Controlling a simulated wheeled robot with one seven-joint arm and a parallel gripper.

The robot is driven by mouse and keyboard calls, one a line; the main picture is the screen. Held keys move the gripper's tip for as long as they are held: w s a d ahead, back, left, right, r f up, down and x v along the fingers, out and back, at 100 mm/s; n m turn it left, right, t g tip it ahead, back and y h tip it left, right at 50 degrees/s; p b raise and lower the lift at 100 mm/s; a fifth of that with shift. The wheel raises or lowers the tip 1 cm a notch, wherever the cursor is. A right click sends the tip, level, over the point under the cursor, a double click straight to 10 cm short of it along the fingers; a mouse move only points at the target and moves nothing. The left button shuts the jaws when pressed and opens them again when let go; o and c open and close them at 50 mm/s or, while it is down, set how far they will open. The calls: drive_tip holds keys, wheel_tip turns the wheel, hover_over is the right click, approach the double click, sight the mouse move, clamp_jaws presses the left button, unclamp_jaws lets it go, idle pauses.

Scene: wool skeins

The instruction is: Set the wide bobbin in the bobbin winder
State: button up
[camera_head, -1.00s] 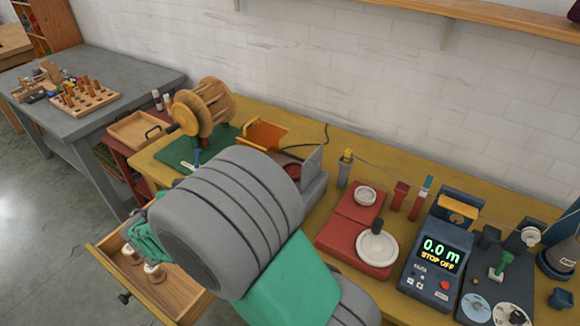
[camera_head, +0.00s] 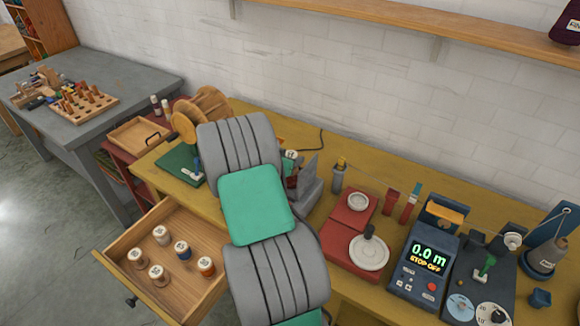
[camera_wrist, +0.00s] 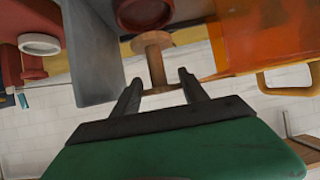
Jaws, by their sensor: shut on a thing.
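The wide bobbin (camera_wrist: 155,62) is wooden, with a flange at each end of a narrower core. In the wrist view it stands between the fingertips of my gripper (camera_wrist: 159,80), which is shut on it. In the head view my arm hides the gripper, and a small white-topped piece, probably the bobbin's end (camera_head: 291,155), shows beside the arm. The grey stand with an upright plate, apparently the bobbin winder (camera_head: 309,180), is just right of it. The wrist view shows its grey plate (camera_wrist: 92,55) and a round red part (camera_wrist: 145,12) close by the bobbin, contact unclear.
An open drawer (camera_head: 130,255) holds several bobbins. An orange bin (camera_wrist: 262,40) is close beside the gripper in the wrist view. A wooden wheel (camera_head: 190,115) stands behind my arm. A red device (camera_head: 340,240) and a blue meter (camera_head: 432,262) stand to the right.

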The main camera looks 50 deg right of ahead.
wheel_tip(320, 180, down, 4)
drive_tip(key=shift+r+p, duration=0.1)
drive_tip(key=shift+p, duration=0.25)
drive_tip(key=shift+f+b, duration=0.25)
drive_tip(key=shift+b, duration=0.05)
drive_tip(key=o, duration=1.3)
drive_tip(key=shift+o, duration=0.2)
drive_tip(key=shift+r, duration=0.1)
